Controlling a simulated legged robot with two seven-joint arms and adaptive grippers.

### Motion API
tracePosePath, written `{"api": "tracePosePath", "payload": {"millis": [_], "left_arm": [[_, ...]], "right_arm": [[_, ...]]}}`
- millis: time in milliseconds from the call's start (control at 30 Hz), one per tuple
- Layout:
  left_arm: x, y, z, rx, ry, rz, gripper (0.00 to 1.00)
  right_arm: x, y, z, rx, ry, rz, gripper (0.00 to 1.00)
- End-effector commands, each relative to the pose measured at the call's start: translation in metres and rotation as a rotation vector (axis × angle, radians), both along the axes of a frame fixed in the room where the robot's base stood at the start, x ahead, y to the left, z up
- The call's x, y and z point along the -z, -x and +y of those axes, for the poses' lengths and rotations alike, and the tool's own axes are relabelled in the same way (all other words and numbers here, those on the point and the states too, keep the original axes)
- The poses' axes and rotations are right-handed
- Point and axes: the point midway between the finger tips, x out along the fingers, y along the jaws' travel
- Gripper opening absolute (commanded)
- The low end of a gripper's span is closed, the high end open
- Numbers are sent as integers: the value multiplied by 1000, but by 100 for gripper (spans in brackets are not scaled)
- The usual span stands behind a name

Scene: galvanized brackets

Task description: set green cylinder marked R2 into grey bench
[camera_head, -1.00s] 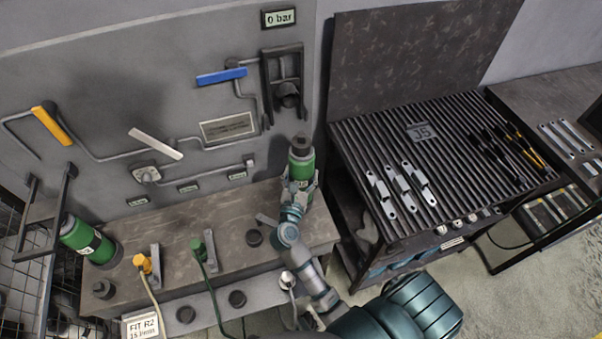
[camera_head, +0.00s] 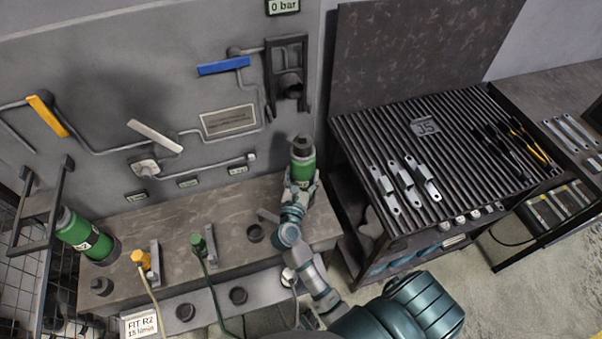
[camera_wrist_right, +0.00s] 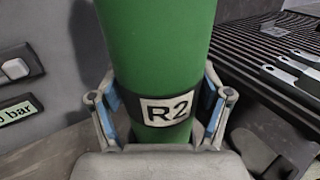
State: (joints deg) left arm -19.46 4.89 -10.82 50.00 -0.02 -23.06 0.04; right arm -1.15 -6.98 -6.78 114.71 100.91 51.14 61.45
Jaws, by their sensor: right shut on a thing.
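The green cylinder marked R2 (camera_head: 302,160) stands roughly upright near the right end of the grey bench (camera_head: 215,215), with its dark cap up. My right gripper (camera_head: 300,190) is shut on its lower part. In the right wrist view the fingers (camera_wrist_right: 160,105) sit on both sides of the green cylinder (camera_wrist_right: 155,40), around its black band and R2 label. The cylinder's foot is hidden by my gripper, so I cannot tell whether it touches the bench. My left gripper is not in view.
A second green cylinder (camera_head: 85,236) leans at the bench's left end beside a dark frame (camera_head: 42,205). Black round fittings (camera_head: 255,233), a yellow connector (camera_head: 141,259) and a green connector (camera_head: 198,243) are on the bench. A slatted table (camera_head: 440,150) with brackets stands to the right.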

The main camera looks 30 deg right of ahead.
Motion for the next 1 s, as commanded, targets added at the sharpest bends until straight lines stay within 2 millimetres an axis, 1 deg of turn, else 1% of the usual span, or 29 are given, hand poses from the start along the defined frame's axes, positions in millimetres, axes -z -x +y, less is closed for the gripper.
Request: {"api": "tracePosePath", "payload": {"millis": [200,233,267,300,333,567,600,733,867,1000], "left_arm": [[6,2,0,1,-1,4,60],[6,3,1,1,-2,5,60],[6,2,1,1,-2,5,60],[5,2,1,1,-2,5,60],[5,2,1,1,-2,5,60],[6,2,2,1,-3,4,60],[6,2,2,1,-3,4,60],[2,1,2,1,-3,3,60],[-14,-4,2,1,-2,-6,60],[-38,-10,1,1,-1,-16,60]], "right_arm": [[4,0,-2,3,6,-4,8],[4,0,-2,3,6,-4,79],[4,0,-2,3,6,-4,87],[4,0,-2,3,5,-4,97],[4,0,-2,3,5,-4,100],[6,0,-1,1,2,-1,100],[9,0,-1,2,-1,7,100],[4,0,0,1,-1,5,100],[-15,0,0,0,-1,1,100],[-44,0,0,0,0,-1,100]]}}
